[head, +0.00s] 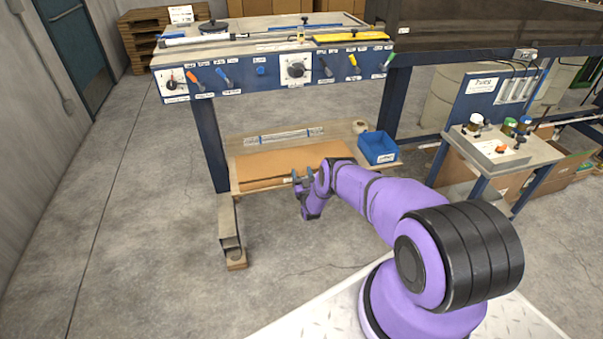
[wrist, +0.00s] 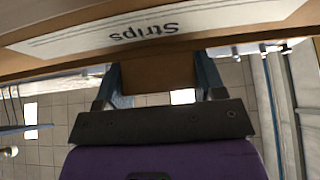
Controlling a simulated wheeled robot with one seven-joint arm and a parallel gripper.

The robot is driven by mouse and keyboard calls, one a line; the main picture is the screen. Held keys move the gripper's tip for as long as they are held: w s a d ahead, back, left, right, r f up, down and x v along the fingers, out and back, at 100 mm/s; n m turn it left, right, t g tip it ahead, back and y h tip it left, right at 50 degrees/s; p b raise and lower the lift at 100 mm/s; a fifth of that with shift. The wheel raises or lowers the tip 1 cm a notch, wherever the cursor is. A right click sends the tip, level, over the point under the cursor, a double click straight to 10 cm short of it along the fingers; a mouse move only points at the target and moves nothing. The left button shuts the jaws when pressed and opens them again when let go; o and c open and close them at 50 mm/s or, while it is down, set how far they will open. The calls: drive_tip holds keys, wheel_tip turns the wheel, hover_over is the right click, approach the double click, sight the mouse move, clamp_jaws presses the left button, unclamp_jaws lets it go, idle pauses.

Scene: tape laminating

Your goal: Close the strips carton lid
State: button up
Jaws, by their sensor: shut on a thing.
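The strips carton (head: 265,168) is brown cardboard and lies on the low shelf under the workbench. Its brown top panel shows in the head view, but I cannot tell the lid's exact angle. In the wrist view the carton (wrist: 285,12) fills the top, with a white "Strips" label (wrist: 150,28) upside down. My gripper (head: 303,176) is at the carton's front right edge in the head view. In the wrist view its two grey-blue fingers (wrist: 160,78) are shut on a brown cardboard piece, seemingly the lid's tab. My arm hides the carton's right front corner.
A blue bin (head: 378,148) and a pale roll (head: 359,127) sit right of the carton on the shelf. The workbench (head: 275,82) is above, with its leg (head: 211,150) at left. A small control stand (head: 500,150) is at right. The floor at left is clear.

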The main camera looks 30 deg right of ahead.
drive_tip(key=o, duration=1.3)
drive_tip(key=shift+s, duration=0.1)
drive_tip(key=v, duration=1)
drive_tip(key=shift+s+f, duration=0.15)
drive_tip(key=shift+f, duration=0.1)
drive_tip(key=shift+s+a, duration=0.1)
